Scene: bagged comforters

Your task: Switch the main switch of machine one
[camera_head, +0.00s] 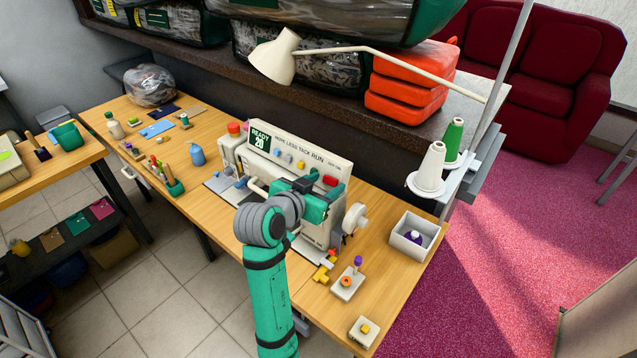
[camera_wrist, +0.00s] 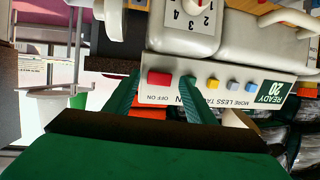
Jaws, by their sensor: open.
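A cream sewing machine (camera_head: 285,150) stands on the wooden table, with a "READY 20" display on its panel. Its red switch (camera_head: 330,180) is at the right end of the panel. In the wrist view the red switch (camera_wrist: 160,78) has "OFF ON" printed beside it; I cannot tell which way it is set. My gripper (camera_head: 312,184) is at the panel's right end. In the wrist view my gripper (camera_wrist: 161,84) is open, its green fingers on either side of the switch. No grip on it shows, and I cannot tell if they touch the panel.
Blue, grey and yellow buttons (camera_wrist: 212,83) sit beside the switch. A handwheel (camera_head: 354,217), a small box with an orange knob (camera_head: 347,282) and a white bin (camera_head: 412,238) are to the right. A lamp (camera_head: 275,62) and bagged comforters (camera_head: 320,25) are behind on a shelf.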

